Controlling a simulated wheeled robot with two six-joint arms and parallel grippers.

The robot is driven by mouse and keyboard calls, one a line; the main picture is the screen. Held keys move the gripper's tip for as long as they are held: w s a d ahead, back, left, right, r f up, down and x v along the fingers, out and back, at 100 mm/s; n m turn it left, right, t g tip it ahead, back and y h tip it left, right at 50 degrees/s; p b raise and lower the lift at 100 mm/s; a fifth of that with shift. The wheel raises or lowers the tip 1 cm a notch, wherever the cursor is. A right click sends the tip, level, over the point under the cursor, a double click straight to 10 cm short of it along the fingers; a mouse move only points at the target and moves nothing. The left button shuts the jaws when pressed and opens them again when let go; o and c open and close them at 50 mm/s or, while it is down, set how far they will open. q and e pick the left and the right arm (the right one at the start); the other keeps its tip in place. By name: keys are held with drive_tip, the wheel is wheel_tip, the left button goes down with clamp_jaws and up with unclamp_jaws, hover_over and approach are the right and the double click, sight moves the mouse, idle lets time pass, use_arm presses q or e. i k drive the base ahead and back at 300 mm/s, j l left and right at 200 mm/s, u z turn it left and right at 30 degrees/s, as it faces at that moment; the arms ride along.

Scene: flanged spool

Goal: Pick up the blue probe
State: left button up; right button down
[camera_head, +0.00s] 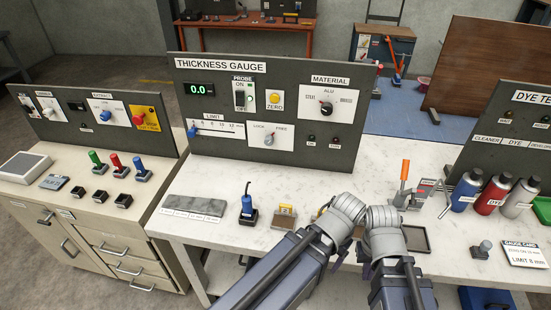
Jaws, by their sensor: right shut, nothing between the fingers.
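The blue probe (247,206) stands upright in a small dark holder on the pale bench, right of a grey stepped block. A dark lead or tip rises from its top. My two arms come in from the bottom, their grey wrist joints close together right of the probe. My right gripper (367,269) is shut and empty, mostly hidden by its own arm, low near the bench's front edge and apart from the probe. My left gripper is hidden behind its arm.
The thickness gauge panel (271,112) stands behind the probe. Blue, red and silver cans (492,194) stand at the right. A tool with an orange handle (404,176) stands behind my right arm.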

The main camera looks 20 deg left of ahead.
sight(247, 203)
drive_tip(key=j+u, duration=0.15)
drive_tip(key=u, duration=0.3)
drive_tip(key=k+j+u, duration=0.1)
drive_tip(key=u, duration=0.4)
